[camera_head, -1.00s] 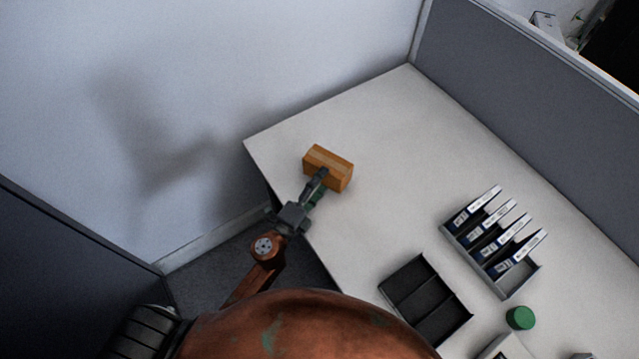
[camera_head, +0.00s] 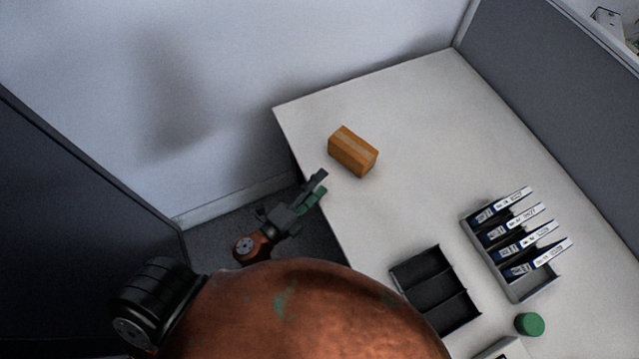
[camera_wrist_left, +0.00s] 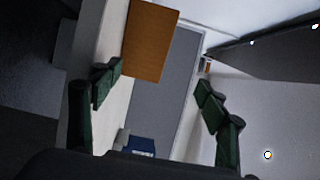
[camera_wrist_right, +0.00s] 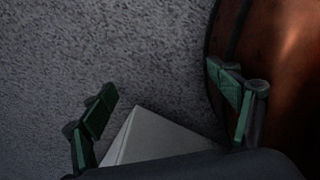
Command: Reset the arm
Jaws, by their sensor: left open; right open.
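My left gripper (camera_head: 318,186) is open and empty at the left edge of the desk, apart from the brown cardboard box (camera_head: 353,152). The box sits on the white desk (camera_head: 420,120) near its far left corner. In the left wrist view the box (camera_wrist_left: 150,42) shows ahead, beyond the two spread green fingers (camera_wrist_left: 155,90). My right gripper is not in the head view. In the right wrist view my right gripper (camera_wrist_right: 165,95) is open with nothing between its fingers, above grey carpet.
A black compartment tray (camera_head: 436,290) and a grey rack (camera_head: 522,287) with several binders stand on the desk's right part. A green round object (camera_head: 530,324) is near them. Grey partitions (camera_head: 560,120) border the desk. A pale block-like corner (camera_wrist_right: 150,138) shows below my right gripper.

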